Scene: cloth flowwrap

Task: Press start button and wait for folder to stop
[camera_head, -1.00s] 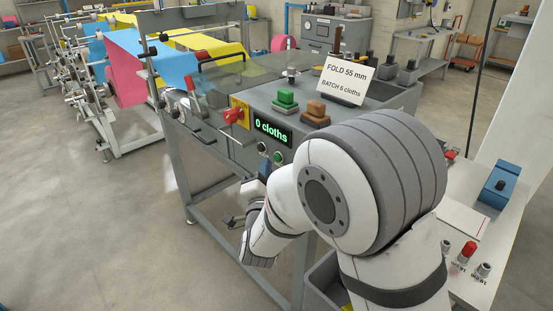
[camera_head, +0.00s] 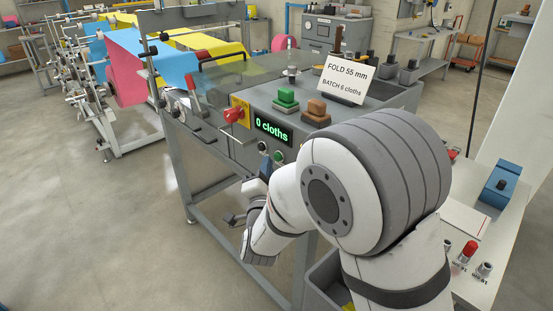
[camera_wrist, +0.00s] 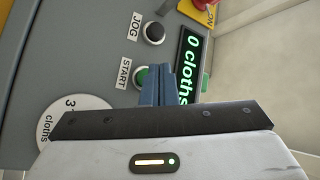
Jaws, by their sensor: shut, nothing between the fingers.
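The folder (camera_head: 238,88) is a grey machine with a control panel on its front. Its green display (camera_head: 273,129) reads "0 cloths". The green START button (camera_wrist: 141,78) shows in the wrist view beside its START label, partly covered by my fingers. My gripper (camera_wrist: 159,72) is shut and empty, its blue fingertips pointing at the panel at the edge of the START button. I cannot tell whether they touch it. In the head view my gripper (camera_head: 266,166) is just below the panel's buttons, mostly behind my arm.
The black JOG button (camera_wrist: 153,33) sits near START. A red switch on a yellow plate (camera_head: 237,114) is left of the display. Green (camera_head: 287,98) and brown (camera_head: 316,110) blocks stand on the folder top beside a "FOLD 55 mm, BATCH 6 cloths" sign (camera_head: 346,79).

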